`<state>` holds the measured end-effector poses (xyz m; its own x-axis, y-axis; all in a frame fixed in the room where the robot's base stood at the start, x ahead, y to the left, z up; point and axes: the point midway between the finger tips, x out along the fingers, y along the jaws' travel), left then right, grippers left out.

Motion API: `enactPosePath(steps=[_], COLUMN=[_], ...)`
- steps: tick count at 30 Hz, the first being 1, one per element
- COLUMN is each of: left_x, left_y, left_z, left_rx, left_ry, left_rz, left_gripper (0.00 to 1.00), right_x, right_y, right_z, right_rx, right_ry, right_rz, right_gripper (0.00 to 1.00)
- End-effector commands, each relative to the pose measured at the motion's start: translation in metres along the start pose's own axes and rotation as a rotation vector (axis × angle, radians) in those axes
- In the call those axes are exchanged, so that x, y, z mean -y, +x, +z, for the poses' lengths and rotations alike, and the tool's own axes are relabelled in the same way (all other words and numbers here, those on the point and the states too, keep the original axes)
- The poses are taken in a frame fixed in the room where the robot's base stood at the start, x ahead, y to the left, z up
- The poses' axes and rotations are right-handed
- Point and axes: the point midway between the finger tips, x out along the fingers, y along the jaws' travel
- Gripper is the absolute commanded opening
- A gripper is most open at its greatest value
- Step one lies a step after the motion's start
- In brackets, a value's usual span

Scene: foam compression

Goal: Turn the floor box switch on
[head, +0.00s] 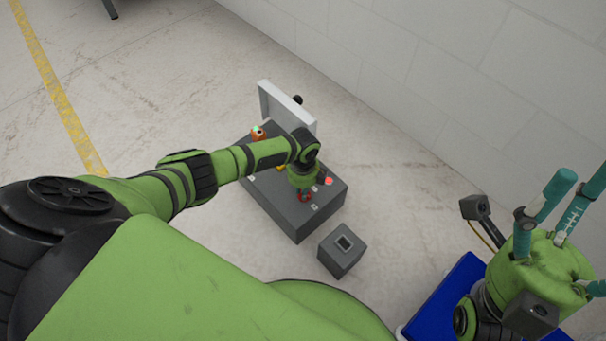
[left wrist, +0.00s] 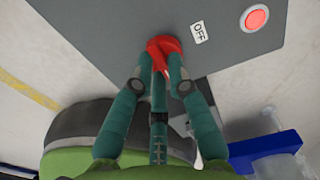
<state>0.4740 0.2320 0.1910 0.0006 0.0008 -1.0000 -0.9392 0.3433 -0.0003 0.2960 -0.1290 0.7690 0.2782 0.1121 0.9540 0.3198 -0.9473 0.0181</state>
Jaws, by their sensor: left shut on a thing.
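The grey floor box (head: 300,222) stands on the floor near the wall, and its top fills the upper part of the left wrist view (left wrist: 110,25). A red switch knob (left wrist: 163,44) sits on that top; it also shows in the head view (head: 305,197). An "OFF" label (left wrist: 198,32) is beside the knob, and a round red light (left wrist: 256,18) is further right. My left gripper (left wrist: 160,70) points down at the box, its teal fingers shut on the red knob and partly hiding it. My right gripper (head: 560,215) is open and empty at the lower right, away from the box.
A white upright panel (head: 285,105) stands at the back of the box. An orange button (head: 258,132) is on the box's far left. A small grey box (head: 341,251) stands on the floor in front. A blue object (head: 440,305) lies near my right arm. The left floor is clear.

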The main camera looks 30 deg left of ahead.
Motion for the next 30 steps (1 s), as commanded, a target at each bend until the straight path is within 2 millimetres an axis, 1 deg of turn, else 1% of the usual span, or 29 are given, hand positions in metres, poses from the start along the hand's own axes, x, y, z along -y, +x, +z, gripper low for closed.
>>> enactPosePath(steps=[3, 4, 5, 15, 20, 23, 29, 30], left_x=[-0.001, -0.001, -0.001, 0.000, 0.001, 0.001, 0.000, 0.001], left_y=[0.001, 0.001, 0.001, 0.000, -0.010, -0.025, -0.065, -0.074], left_z=[-0.002, -0.002, -0.002, -0.001, 0.000, 0.000, 0.000, 0.000], left_rx=[-0.004, -0.004, -0.004, -0.001, -0.002, -0.002, 0.000, 0.000], left_ry=[0.004, 0.004, 0.004, 0.001, 0.001, 0.001, 0.003, 0.003], left_rz=[0.002, 0.002, 0.002, 0.000, -0.003, -0.003, -0.004, -0.004], left_gripper=[0.00, 0.29, 0.41, 0.41, 0.41, 0.41, 0.41, 0.41], right_x=[0.000, 0.000, 0.000, 0.001, 0.000, 0.000, 0.000, 0.000], right_y=[0.000, 0.000, 0.000, 0.002, 0.001, 0.001, 0.001, 0.001], right_z=[0.000, 0.000, 0.000, -0.002, -0.001, -0.001, 0.000, 0.000], right_rx=[-0.001, -0.001, -0.001, -0.009, -0.007, -0.006, -0.004, -0.004], right_ry=[0.000, 0.000, 0.000, 0.000, 0.000, 0.000, -0.001, -0.001], right_rz=[0.000, 0.000, 0.000, -0.006, -0.004, -0.003, -0.002, -0.002], right_gripper=[0.78, 0.78, 0.78, 0.78, 0.78, 0.78, 0.78, 0.78])
